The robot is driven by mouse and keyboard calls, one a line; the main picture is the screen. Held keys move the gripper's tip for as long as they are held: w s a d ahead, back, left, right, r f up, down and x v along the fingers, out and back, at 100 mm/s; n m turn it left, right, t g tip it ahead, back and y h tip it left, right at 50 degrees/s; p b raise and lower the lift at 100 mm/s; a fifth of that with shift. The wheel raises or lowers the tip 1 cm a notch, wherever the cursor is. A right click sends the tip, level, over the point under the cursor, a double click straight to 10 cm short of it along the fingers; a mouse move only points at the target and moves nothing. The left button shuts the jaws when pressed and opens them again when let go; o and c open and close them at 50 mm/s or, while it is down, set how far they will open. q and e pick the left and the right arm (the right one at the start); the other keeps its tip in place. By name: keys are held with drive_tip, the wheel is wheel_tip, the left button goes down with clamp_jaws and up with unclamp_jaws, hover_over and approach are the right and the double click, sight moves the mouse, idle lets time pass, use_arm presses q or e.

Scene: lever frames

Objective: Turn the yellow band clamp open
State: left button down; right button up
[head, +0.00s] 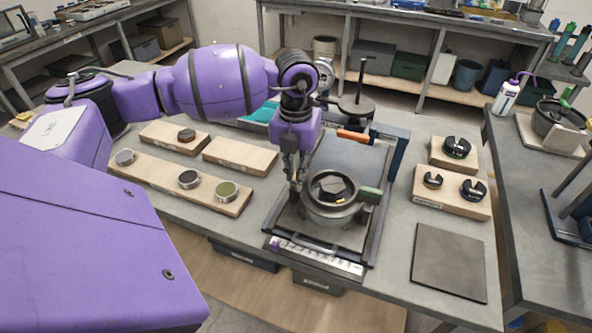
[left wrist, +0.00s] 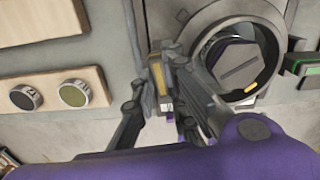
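A round grey housing with a dark window (head: 332,190) sits on the framed plate of a fixture. In the left wrist view, a yellow-banded clamp (left wrist: 158,79) stands at the left side of this housing. A green-banded clamp (head: 371,192) is on its right side; it also shows in the left wrist view (left wrist: 290,67). My left gripper (head: 294,183) points down at the left side of the housing. In the left wrist view its fingers lie on both sides of the yellow band; I cannot tell whether they press on it. My right gripper is not in view.
Wooden boards with round caps (head: 188,180) lie left of the fixture. Wooden blocks with black notched parts (head: 452,190) stand to its right. A dark flat mat (head: 448,262) at the front right is bare. An orange-handled part (head: 353,136) is behind the housing.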

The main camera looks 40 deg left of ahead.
use_arm(q)
drive_tip(key=shift+m, duration=0.7)
drive_tip(key=c, duration=2)
unclamp_jaws()
drive_tip(key=shift+c, duration=0.2)
wheel_tip(320, 180, up, 12)
